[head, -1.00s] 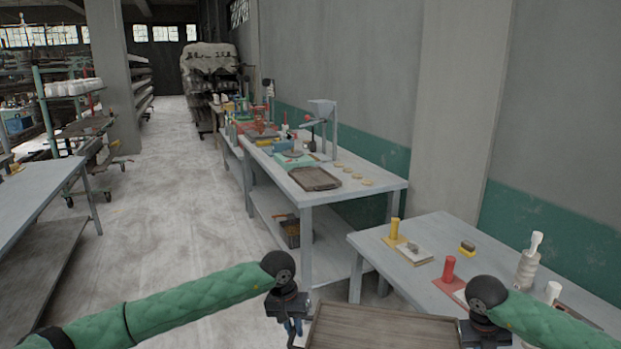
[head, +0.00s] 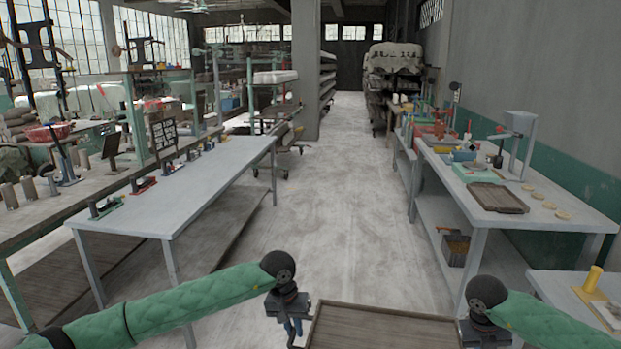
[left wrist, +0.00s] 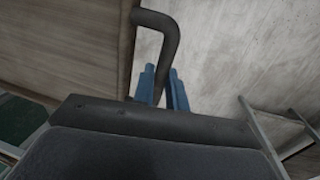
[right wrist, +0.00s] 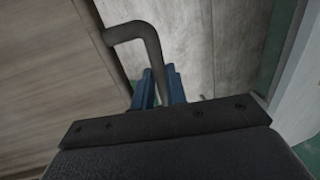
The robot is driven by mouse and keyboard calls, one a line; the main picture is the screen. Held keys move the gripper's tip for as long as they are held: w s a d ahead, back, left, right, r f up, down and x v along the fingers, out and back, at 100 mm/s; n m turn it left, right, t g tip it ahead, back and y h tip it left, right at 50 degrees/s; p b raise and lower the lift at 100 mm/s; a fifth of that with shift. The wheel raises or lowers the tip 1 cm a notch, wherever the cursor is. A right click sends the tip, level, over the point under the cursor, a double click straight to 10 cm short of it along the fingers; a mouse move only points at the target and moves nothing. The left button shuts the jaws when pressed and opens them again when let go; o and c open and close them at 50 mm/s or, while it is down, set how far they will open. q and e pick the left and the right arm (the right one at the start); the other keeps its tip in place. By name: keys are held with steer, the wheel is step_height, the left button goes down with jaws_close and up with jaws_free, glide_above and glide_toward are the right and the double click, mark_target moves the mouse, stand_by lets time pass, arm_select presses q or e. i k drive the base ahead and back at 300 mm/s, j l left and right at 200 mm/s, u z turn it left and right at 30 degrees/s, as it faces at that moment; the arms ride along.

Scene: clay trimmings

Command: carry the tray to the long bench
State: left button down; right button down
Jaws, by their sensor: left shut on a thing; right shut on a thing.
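The brown wooden tray (head: 385,330) is in front of me at the bottom of the head view, its near part cut off. No load shows on its visible part. My left gripper (head: 291,326) is at its left side; in the left wrist view its blue fingers (left wrist: 165,88) are shut on a dark bent handle (left wrist: 157,25). My right gripper (head: 488,335) is at the right side; in the right wrist view its fingers (right wrist: 158,90) are shut on the other handle (right wrist: 135,30). A long grey bench (head: 195,190) stands ahead left, with small tools along its left edge.
A grey workbench (head: 560,212) with a dark tray (head: 497,197) and tools runs along the right wall. A nearer table corner (head: 550,283) is at the lower right. A cluttered worktop (head: 40,210) lies far left. The floor aisle (head: 340,200) between the benches is clear.

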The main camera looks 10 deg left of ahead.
mark_target(184, 194)
steer(key=i+u, duration=0.15)
steer(key=u, duration=0.2)
steer(key=i+l+u, duration=0.1)
steer(key=u, duration=0.3)
steer(key=i+l, duration=0.3)
steer(key=i, duration=0.15)
steer(key=i+l, duration=0.3)
steer(key=i, duration=0.2)
steer(key=i+l, duration=0.1)
steer(key=i, duration=0.35)
steer(key=i+l, duration=0.1)
steer(key=i, duration=3.35)
steer(key=i+u, duration=0.3)
steer(key=i+l+u, duration=0.1)
steer(key=u, duration=1.25)
